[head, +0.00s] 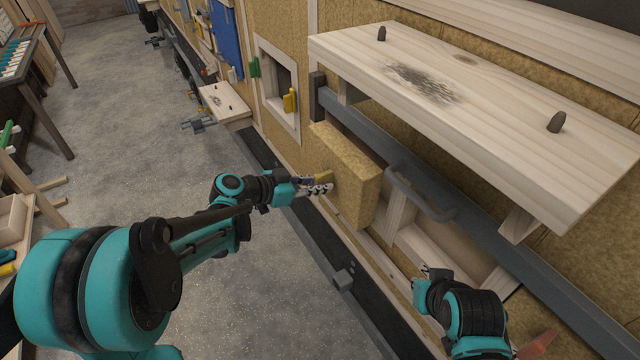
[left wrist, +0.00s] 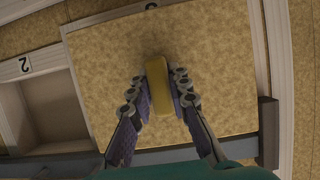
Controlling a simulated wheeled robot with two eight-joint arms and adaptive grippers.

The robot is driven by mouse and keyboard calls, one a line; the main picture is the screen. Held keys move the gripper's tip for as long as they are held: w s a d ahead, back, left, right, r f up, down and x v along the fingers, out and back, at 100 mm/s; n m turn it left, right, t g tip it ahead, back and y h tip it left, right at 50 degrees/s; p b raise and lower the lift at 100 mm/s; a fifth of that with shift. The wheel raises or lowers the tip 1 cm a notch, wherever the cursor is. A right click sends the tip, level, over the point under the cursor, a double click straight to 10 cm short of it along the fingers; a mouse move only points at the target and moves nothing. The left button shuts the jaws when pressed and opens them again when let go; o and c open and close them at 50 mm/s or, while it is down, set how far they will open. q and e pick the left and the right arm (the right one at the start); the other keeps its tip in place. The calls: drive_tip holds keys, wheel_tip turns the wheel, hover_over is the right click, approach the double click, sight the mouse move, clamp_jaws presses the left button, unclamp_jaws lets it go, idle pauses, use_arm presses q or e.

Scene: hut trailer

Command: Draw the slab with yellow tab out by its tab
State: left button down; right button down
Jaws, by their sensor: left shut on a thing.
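The slab (head: 347,174) is a thick tan fibrous block standing partly out of the wall, below the wooden shelf. Its yellow tab (left wrist: 156,85) sticks out of its front face in the left wrist view; in the head view the tab (head: 324,178) shows between my fingers. My left gripper (head: 318,187) is shut on the tab, with one finger on each side of it (left wrist: 158,92). The slab's face fills the middle of the left wrist view. My right gripper (head: 428,278) is at the lower right, empty, near the wooden frame; its finger gap is too small to judge.
A wooden shelf (head: 480,105) with two dark pegs overhangs the slab. A grey rail (head: 470,215) with a handle (head: 420,195) runs along the wall. A square opening (head: 279,85) with yellow and green tabs lies farther back.

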use_arm(q)
drive_tip(key=s+a, duration=0.3)
drive_tip(key=a, duration=0.2)
drive_tip(key=shift+s, duration=0.25)
drive_tip(key=shift+d, duration=0.1)
